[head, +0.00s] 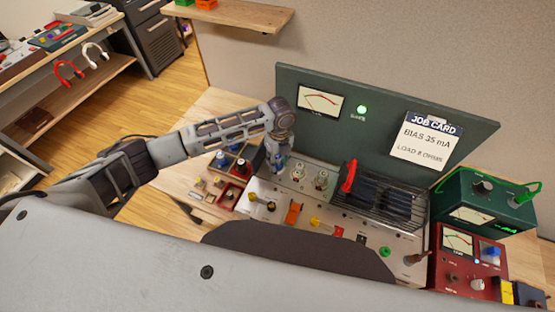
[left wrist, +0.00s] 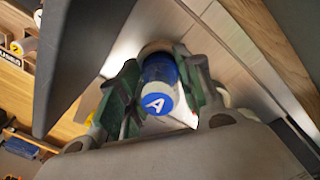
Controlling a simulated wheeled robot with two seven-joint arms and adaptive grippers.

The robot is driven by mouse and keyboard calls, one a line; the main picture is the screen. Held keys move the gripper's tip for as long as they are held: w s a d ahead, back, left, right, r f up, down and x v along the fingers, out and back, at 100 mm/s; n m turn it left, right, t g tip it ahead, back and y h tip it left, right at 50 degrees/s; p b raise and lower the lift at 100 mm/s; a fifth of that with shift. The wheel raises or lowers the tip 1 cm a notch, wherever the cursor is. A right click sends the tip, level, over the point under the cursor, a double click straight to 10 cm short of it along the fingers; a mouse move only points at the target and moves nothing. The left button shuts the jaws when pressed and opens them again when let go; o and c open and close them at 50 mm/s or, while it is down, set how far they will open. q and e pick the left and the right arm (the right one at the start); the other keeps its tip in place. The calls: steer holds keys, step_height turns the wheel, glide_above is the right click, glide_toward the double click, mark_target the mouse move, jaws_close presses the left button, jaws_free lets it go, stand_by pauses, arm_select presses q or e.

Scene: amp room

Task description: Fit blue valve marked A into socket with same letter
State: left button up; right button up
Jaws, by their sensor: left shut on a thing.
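The blue valve (left wrist: 158,82) has a white letter A on its end, which faces the camera in the left wrist view. My left gripper (left wrist: 160,95) is shut on it, one green-padded finger on each side. In the head view, my left gripper (head: 277,155) points down over the left back part of the silver amp chassis (head: 262,190). The valve's far end is hidden, so I cannot tell whether it touches a socket. Two round sockets (head: 299,170) (head: 321,180) show to the right of my gripper; their letters are unreadable. My right gripper is not in view.
The green panel (head: 385,107) rises close behind. Green and red meter boxes (head: 487,200) (head: 468,262) stand at the right.

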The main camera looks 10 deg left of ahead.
arm_select(q)
steer(key=o, duration=1.1)
steer(key=shift+w+d+r, duration=0.1)
steer(key=shift+w+r, duration=0.05)
steer(key=shift+r, duration=1.8)
steer(key=shift+w+d+r, duration=0.1)
steer(key=shift+r, duration=1.9)
steer(key=shift+w+r, duration=0.15)
steer(key=shift+r, duration=1.8)
steer(key=shift+s, duration=0.1)
